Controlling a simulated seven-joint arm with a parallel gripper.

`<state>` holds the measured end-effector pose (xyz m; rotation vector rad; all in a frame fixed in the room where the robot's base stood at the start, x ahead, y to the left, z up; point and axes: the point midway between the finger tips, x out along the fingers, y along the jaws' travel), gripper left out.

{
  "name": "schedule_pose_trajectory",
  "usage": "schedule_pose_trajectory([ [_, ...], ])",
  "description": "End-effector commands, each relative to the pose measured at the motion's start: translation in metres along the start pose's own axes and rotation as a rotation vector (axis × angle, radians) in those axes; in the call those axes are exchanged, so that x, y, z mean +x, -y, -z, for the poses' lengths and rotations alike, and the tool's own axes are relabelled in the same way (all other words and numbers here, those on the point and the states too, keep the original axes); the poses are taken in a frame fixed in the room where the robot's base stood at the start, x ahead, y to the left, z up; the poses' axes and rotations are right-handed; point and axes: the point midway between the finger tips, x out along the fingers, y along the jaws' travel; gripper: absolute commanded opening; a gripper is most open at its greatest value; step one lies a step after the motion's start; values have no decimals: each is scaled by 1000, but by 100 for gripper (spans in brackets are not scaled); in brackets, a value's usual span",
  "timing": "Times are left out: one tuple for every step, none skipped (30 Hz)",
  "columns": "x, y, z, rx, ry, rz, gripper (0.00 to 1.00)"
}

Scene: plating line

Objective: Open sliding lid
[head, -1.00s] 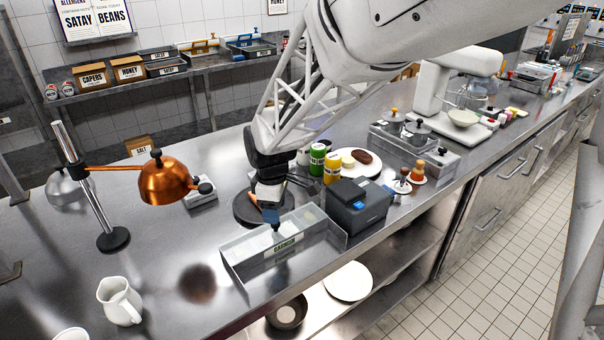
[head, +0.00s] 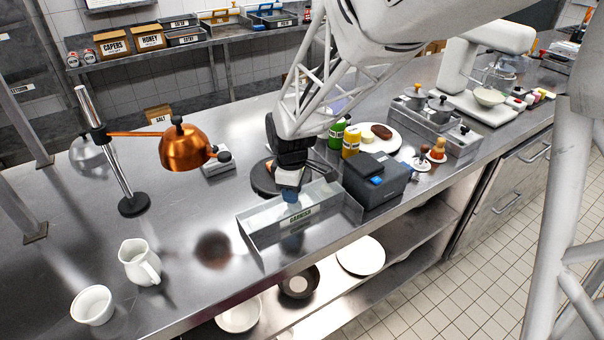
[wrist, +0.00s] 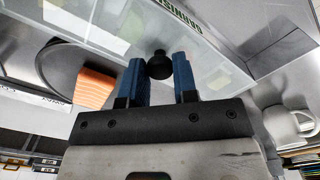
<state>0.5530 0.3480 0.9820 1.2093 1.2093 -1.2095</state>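The clear sliding lid (wrist: 190,55) lies on the garnish bin (head: 246,236), a long metal box with a GARNISH label, near the counter's front edge. A black round knob (wrist: 158,65) stands up from the lid. My gripper (wrist: 158,60) is at the lid, with one blue fingertip on either side of the knob. The gaps beside the knob are very small, so I cannot tell whether the fingers press on it. In the head view my gripper (head: 291,197) is low over the bin's far side and hides the knob. The lid appears to cover the bin.
A black printer (head: 374,184) stands close at the bin's right. A copper lamp (head: 184,150) and white jug (head: 139,262) are left.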

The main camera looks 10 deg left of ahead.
Motion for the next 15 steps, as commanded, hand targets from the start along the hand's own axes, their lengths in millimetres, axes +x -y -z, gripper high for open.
schedule_pose_trajectory([
  [0,0,0,0,0,0,10],
  [0,0,0,0,0,0,5],
  [0,0,0,0,0,0,0],
  [0,0,0,0,0,0,0],
  [0,0,0,0,0,0,0],
  [0,0,0,0,0,0,0],
  [0,0,0,0,0,0,0],
  [0,0,0,0,0,0,0],
  [0,0,0,0,0,0,0],
  [0,1,-1,0,0,0,0],
  [0,1,-2,0,0,0,0],
  [0,3,-3,0,0,0,0],
  [0,4,-4,0,0,0,0],
  [0,5,-5,0,0,0,0],
  [-1,7,-8,0,0,0,0],
])
